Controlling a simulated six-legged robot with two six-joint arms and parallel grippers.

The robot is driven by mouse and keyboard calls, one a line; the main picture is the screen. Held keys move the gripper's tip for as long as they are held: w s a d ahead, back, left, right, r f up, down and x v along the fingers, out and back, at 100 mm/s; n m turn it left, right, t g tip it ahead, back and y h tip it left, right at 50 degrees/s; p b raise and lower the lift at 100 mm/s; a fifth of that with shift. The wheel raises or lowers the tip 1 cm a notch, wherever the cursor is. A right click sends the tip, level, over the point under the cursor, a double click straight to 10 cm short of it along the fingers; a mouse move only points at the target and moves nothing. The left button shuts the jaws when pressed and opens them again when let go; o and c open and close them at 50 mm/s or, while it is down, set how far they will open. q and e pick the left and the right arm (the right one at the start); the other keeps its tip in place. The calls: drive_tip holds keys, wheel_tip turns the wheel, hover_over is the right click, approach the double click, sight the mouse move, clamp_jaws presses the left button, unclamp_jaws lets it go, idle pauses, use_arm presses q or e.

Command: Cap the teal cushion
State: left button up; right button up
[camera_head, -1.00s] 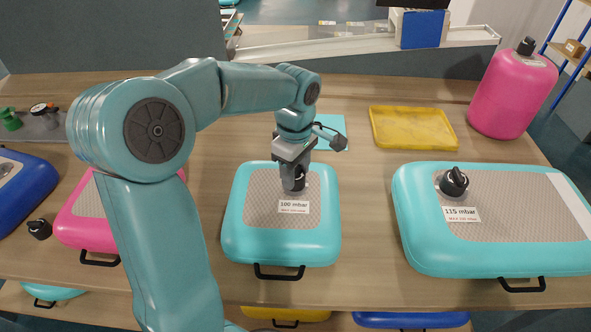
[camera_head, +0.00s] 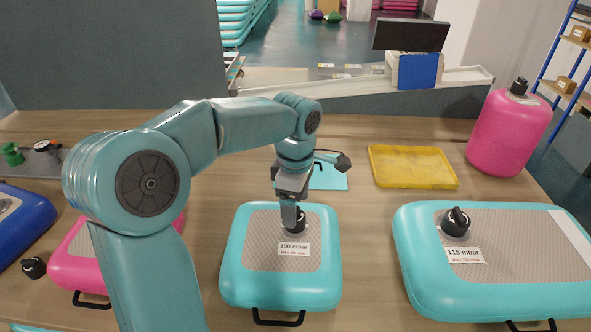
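A teal cushion (camera_head: 240,281) with a grey mesh top and a "100 mbar" label lies in the middle of the bench. A black cap (camera_head: 299,221) is at its valve near the top right of the mesh. My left gripper (camera_head: 290,217) points down at this cap, and a finger hides its left part. I cannot tell whether the fingers grip it. A larger teal cushion (camera_head: 420,275) labelled "115 mbar" lies at the right, with a black cap (camera_head: 456,220) at its valve. A loose black cap (camera_head: 34,267) lies on the bench at the left. My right gripper is not in view.
A pink cushion (camera_head: 68,268) and a blue cushion (camera_head: 25,220) lie at the left, partly behind my arm or cut off. A yellow tray (camera_head: 413,166), a teal sheet (camera_head: 328,178) and a pink cylinder (camera_head: 508,135) are farther back. Bare bench separates the teal cushions.

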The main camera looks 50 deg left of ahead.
use_arm(q)
wheel_tip(320, 180, up, 13)
drive_tip(key=p, duration=0.1)
drive_tip(key=shift+r+p, duration=0.2)
drive_tip(key=shift+p, duration=0.15)
